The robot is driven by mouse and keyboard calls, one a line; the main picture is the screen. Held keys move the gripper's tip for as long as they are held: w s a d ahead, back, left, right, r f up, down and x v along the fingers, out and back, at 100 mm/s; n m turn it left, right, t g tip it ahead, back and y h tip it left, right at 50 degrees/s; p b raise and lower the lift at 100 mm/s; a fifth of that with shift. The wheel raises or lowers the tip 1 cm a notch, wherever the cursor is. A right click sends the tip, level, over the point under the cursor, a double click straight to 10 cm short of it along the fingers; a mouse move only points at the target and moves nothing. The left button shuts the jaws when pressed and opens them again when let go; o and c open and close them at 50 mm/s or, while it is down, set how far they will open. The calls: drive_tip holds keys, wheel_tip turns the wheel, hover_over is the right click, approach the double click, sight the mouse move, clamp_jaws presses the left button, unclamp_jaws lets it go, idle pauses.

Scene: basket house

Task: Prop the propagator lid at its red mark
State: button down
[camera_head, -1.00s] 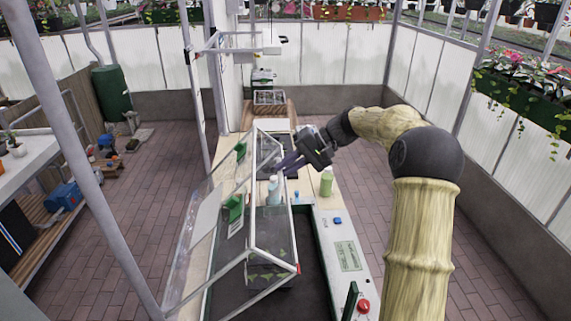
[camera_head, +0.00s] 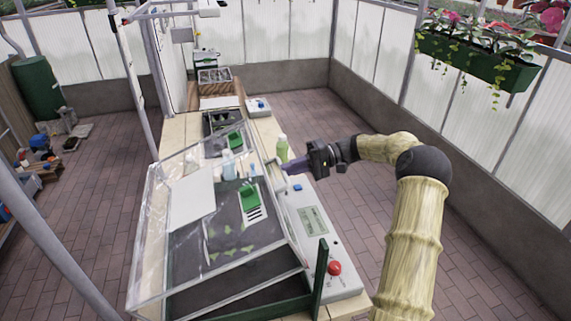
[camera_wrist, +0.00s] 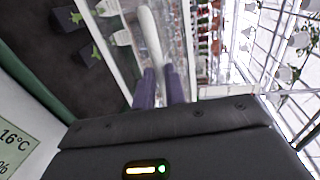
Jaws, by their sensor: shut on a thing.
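The clear propagator lid (camera_head: 182,243) with a pale frame is tilted over the dark propagator bed (camera_head: 232,277). Its raised side is towards the right. My gripper (camera_head: 283,167) is at the lid's right edge, its purple fingers pointing left. In the wrist view my gripper (camera_wrist: 158,75) is shut on a white bar (camera_wrist: 150,35), which looks like the lid's handle. A dark green upright post (camera_head: 320,278) stands at the bed's near right corner. I cannot make out the lid's red mark now.
A pale control panel (camera_head: 307,216) with a display and a red knob (camera_head: 334,267) runs along the right side. A green bottle (camera_head: 282,149) stands just beyond my gripper. Seedling pots, green items and a pale bottle show through the lid. Floor to the right is clear.

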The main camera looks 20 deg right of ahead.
drive_tip(key=shift+d+f, duration=0.15)
drive_tip(key=shift+f, duration=0.05)
drive_tip(key=c, duration=1.5)
unclamp_jaws()
drive_tip(key=shift+w, duration=0.1)
drive_tip(key=shift+o, duration=0.2)
